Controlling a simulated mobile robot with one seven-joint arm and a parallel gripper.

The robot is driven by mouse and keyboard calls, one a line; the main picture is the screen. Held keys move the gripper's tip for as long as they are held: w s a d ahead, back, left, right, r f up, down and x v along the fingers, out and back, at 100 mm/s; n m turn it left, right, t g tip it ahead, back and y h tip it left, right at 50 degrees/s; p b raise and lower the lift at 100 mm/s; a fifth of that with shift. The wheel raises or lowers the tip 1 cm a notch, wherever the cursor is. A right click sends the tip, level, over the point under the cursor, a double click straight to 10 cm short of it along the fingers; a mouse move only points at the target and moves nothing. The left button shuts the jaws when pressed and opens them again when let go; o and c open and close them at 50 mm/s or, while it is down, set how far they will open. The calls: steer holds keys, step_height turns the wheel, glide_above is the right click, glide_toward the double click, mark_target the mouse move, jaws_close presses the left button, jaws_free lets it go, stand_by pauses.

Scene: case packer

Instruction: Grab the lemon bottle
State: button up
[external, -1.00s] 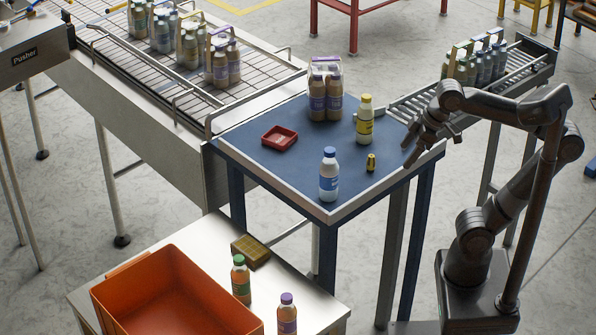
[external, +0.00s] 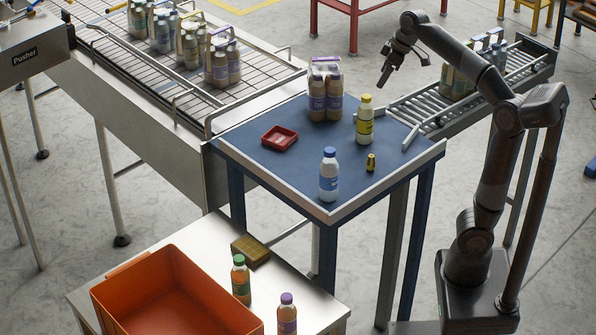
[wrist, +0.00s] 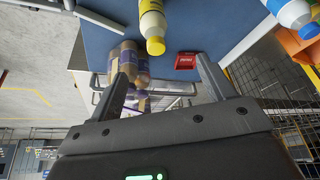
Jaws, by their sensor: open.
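The lemon bottle (external: 365,121), with a yellow cap and yellow label, stands upright on the blue table (external: 245,149). It also shows at the top of the wrist view (wrist: 152,24), cap toward my gripper. My gripper (external: 405,69) is open and empty. In the external view it hangs in the air above and to the right of the bottle, clear of it. In the wrist view, the fingers (wrist: 165,70) are spread apart, and the lemon bottle appears beyond them, between their lines.
A purple-topped bottle pack (external: 326,92) stands just left of the lemon bottle. A blue-capped bottle (external: 329,176), a small yellow-and-black item (external: 370,162) and a red tray (external: 279,138) are also on the table. A roller conveyor (external: 430,104) adjoins its right side.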

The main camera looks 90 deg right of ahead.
glide_toward(367, 109)
steer(key=s+d+f, duration=0.1)
steer(key=d, duration=0.1)
steer(key=x, duration=0.9)
steer(key=shift+w+f, duration=0.2)
steer(key=shift+w, duration=0.2)
steer(key=shift+w+d+f, duration=0.15)
steer(key=shift+w+f, duration=0.05)
steer(key=shift+f, duration=0.35)
steer(key=shift+c, duration=0.4)
steer(key=shift+r, duration=0.1)
steer(key=c, duration=1.2)
